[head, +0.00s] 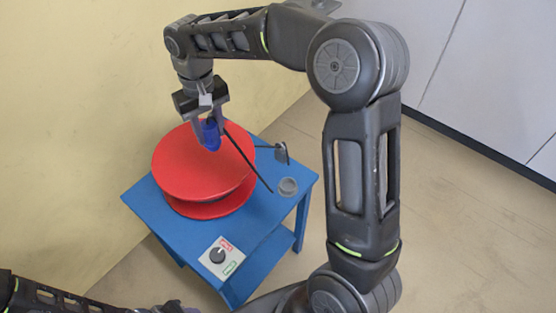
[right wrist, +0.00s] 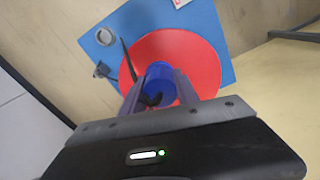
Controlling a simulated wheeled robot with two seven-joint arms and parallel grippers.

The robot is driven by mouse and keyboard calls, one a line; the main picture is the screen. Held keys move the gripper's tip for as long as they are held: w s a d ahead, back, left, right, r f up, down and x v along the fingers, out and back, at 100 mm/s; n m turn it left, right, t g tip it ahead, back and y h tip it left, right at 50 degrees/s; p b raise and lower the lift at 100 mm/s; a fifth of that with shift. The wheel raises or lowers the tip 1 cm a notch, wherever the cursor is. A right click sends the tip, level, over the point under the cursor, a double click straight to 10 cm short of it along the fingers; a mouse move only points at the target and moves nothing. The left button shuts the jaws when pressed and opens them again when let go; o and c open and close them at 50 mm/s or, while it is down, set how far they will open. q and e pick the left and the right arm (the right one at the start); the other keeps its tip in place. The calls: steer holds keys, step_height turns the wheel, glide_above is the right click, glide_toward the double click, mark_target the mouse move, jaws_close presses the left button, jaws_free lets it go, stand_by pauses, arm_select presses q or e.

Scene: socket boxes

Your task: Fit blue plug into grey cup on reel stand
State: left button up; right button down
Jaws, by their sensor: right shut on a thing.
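The blue plug (head: 211,137) is between the fingers of my right gripper (head: 207,120), held over the red reel (head: 180,168). In the right wrist view, the plug (right wrist: 160,79) shows between the two fingers, with the reel (right wrist: 203,62) behind it. The grey cup (head: 288,187) is on the blue reel stand (head: 262,220), right of the reel and apart from the plug. It also shows in the right wrist view (right wrist: 105,37) and looks empty.
A black cable (head: 246,158) slants from near the plug past the reel's right edge. A small grey bracket (head: 282,154) stands at the stand's right back. A switch box with a black knob (head: 218,256) is at the front corner. A yellow wall is at the left.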

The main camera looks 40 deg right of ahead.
arm_select(q)
steer(key=shift+o, duration=0.2)
steer(key=shift+d, duration=0.1)
arm_select(e)
steer(key=shift+d, duration=0.1)
arm_select(q)
steer(key=o, duration=0.3)
arm_select(e)
steer(key=shift+s+d+f, duration=0.1)
steer(key=shift+d+f, duration=0.15)
steer(key=shift+f, duration=0.05)
arm_select(q)
steer(key=o, duration=0.8)
steer(key=shift+f+b, duration=0.7)
steer(key=shift+c, duration=0.2)
steer(key=o, duration=0.3)
steer(key=shift+f+b, duration=0.35)
steer(key=shift+b, duration=0.05)
arm_select(e)
steer(key=s+d+f+n, duration=0.4)
steer(key=d+f+n, duration=0.2)
steer(key=d+f, duration=0.2)
steer(key=s+d+f+n, duration=0.4)
steer(key=d+f+n, duration=0.2)
steer(key=d, duration=0.3)
steer(key=shift+s+f, duration=0.15)
steer(key=shift+f, duration=0.7)
